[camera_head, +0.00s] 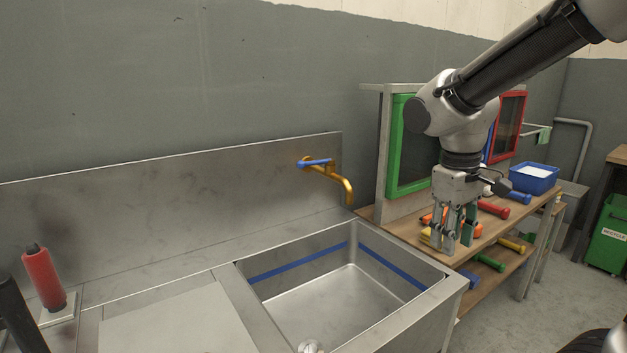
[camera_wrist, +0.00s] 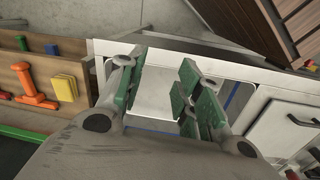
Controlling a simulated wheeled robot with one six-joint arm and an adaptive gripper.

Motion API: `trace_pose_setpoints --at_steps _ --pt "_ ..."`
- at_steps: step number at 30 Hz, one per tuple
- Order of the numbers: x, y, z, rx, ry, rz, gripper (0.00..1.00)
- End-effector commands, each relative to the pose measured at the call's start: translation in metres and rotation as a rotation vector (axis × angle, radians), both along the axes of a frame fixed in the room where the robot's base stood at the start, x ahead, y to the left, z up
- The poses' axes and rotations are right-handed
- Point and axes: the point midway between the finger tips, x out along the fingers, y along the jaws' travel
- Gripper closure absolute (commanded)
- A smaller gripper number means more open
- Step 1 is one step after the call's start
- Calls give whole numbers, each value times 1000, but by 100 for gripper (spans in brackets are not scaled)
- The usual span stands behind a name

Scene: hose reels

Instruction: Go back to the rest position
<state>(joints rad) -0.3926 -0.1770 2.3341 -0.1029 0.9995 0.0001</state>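My gripper (camera_head: 453,238) hangs from my arm with its fingers pointing down, near the right end of the sink and in front of the wooden shelf unit in the head view. In the wrist view, the green-padded fingers of my gripper (camera_wrist: 160,92) stand apart with nothing between them. Beyond them lies part of the steel sink (camera_wrist: 158,108) with its blue stripe. The gripper's exact height above the sink edge and shelf is hard to tell.
The steel sink (camera_head: 350,290) has an orange tap (camera_head: 335,180) with a blue handle. The wooden shelf (camera_head: 397,262) holds several coloured tools and a blue bin (camera_head: 534,180). A red cylinder (camera_head: 43,279) stands at left. A green recycling bin (camera_head: 606,235) is far right.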

Motion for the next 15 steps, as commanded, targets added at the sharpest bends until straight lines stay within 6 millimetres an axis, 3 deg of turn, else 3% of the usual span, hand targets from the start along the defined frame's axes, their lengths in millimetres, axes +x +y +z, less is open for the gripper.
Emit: trace_pose_setpoints --at_steps 3,9,15 --pt "-38 -28 8 78 -65 -120 65" --pt "-90 -66 19 155 -190 -284 65" --pt "-108 -92 45 176 -336 -385 65"
